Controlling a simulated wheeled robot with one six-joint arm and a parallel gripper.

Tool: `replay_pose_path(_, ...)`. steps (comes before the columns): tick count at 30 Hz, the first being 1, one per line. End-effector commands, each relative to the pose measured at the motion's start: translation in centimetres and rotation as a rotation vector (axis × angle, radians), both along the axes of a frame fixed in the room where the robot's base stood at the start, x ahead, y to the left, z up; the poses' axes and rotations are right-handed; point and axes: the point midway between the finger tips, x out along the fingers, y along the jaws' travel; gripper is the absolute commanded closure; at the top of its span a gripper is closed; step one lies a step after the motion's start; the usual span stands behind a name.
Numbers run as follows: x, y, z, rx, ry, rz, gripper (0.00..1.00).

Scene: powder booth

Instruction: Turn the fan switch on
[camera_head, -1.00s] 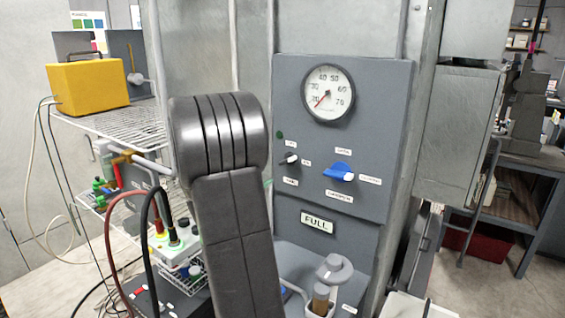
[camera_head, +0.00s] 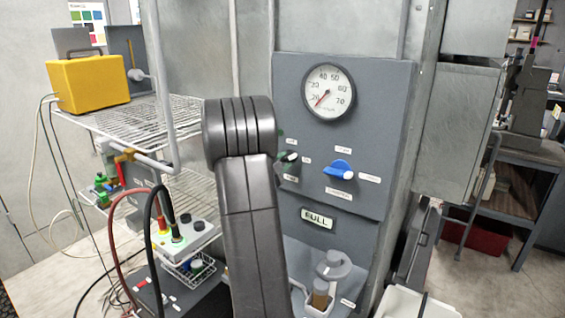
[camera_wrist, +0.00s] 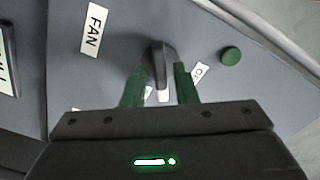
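The fan switch is a dark rotary knob with a white-tipped pointer on the grey control panel (camera_head: 375,110). In the wrist view the knob (camera_wrist: 161,58) stands beside a label reading FAN (camera_wrist: 94,30), its white tip toward my gripper. My gripper (camera_wrist: 159,80) has its two green fingers apart, one on each side of the knob. Whether they touch it cannot be told. In the head view the knob (camera_head: 291,157) shows just right of my arm, with a green fingertip beside it. A label starting with O (camera_wrist: 198,74) is partly hidden by a finger.
A blue knob (camera_head: 338,169) sits right of the fan switch, with a round gauge (camera_head: 329,92) above and a FULL sign (camera_head: 317,218) below. A green disc (camera_wrist: 231,56) is near the switch. A wire shelf (camera_head: 140,118) with a yellow box (camera_head: 88,85) stands left.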

Motion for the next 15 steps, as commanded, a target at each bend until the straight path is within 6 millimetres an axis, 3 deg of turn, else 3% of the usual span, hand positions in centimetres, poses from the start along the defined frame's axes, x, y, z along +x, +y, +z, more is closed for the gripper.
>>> replay_pose_path(1,-0.02,0.01,0.0,0.0,0.0,0.0,0.84)
replay_pose_path(3,-0.02,0.01,0.0,0.0,0.0,0.0,0.98)
replay_pose_path(4,-0.02,0.02,-0.01,0.0,0.0,0.0,1.0)
replay_pose_path(15,-0.03,0.02,-0.35,0.04,-0.027,0.0,1.0)
